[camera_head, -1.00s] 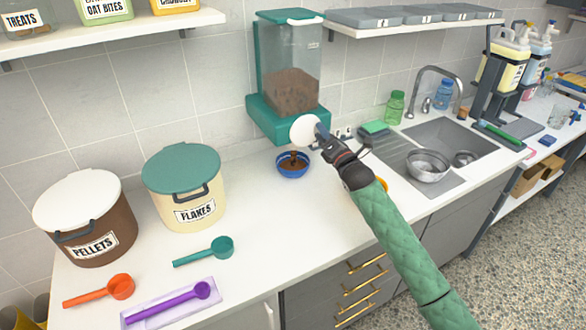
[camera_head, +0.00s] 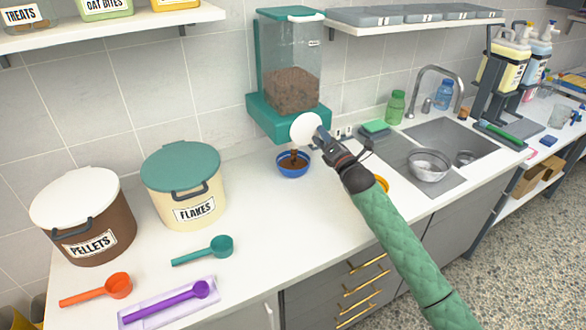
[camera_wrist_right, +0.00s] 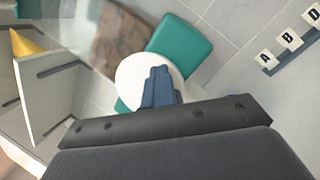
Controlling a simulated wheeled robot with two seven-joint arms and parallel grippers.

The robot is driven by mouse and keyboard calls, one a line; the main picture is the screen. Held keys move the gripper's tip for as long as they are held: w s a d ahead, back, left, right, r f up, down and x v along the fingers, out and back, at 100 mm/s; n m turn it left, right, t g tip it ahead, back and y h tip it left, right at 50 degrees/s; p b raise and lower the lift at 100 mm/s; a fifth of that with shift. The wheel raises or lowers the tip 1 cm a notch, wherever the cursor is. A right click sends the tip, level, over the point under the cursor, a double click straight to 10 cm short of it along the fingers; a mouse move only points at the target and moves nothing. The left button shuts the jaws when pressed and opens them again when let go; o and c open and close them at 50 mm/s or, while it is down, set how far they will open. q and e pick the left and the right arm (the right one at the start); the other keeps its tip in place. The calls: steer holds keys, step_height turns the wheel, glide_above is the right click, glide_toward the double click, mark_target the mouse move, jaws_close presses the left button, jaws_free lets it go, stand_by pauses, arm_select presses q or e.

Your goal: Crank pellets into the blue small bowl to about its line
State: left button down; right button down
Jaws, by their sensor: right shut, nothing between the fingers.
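The blue small bowl (camera_head: 292,168) stands on the counter under the teal dispenser (camera_head: 284,122). Brown pellets show inside the bowl, and a brown stream runs down into it from the spout. The dispenser's clear hopper (camera_head: 292,60) holds brown pellets in its lower part. My right gripper (camera_head: 322,134) is shut and empty, with its tips at the white round crank disc (camera_head: 305,128) on the dispenser's front. In the right wrist view the shut blue fingers (camera_wrist_right: 161,88) lie in front of the white disc (camera_wrist_right: 135,78). The bowl's line cannot be made out. My left gripper is out of view.
A pellets bin (camera_head: 84,215) and a flakes bin (camera_head: 185,185) stand at the left. Orange (camera_head: 97,290), teal (camera_head: 205,250) and purple (camera_head: 168,302) scoops lie in front. The sink (camera_head: 450,140) holding a metal bowl (camera_head: 428,165) is at the right.

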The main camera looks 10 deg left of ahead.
mark_target(319, 146)
steer(key=shift+w+d+f, duration=0.15)
steer(key=shift+w+f, duration=0.05)
steer(key=shift+f, duration=0.2)
steer(key=shift+s+f+b, duration=0.1)
steer(key=shift+f+b, duration=0.25)
steer(key=shift+f, duration=0.15)
steer(key=shift+s+a+f+b, duration=0.15)
steer(key=shift+a+f+b, duration=0.2)
steer(key=shift+f, duration=0.1)
steer(key=shift+a, duration=0.1)
steer(key=shift+s, duration=0.1)
steer(key=shift+s+a+f, duration=0.25)
steer(key=shift+a+f, duration=0.05)
steer(key=shift+a, duration=0.05)
